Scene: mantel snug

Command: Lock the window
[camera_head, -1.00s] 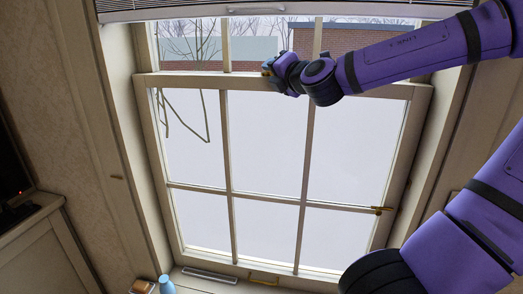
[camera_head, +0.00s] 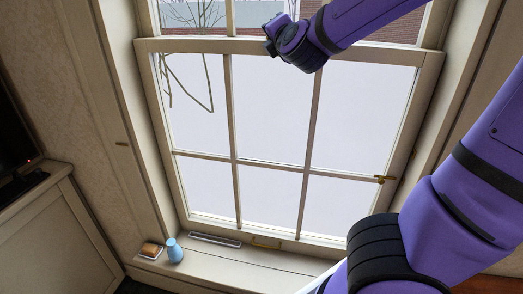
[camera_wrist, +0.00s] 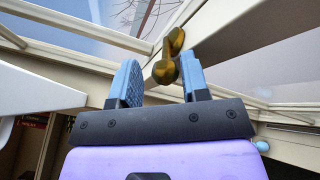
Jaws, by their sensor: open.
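The window (camera_head: 268,105) is a cream sash window with several panes. A brass latch (camera_wrist: 174,42) with a rounded knob shows in the wrist view, on the cream frame. My gripper (camera_wrist: 159,62) is open, with two blue pads. The latch's knob appears in the gap between the pads, close to the right pad; I cannot tell whether they touch. In the head view my gripper (camera_head: 269,44) is at the window's middle rail (camera_head: 200,45). The latch is hidden there behind my gripper and wrist.
A small brass fitting (camera_head: 381,179) is on the lower sash's right side, and a brass pull (camera_head: 266,244) is on its bottom rail. A cabinet (camera_head: 55,235) stands at far left.

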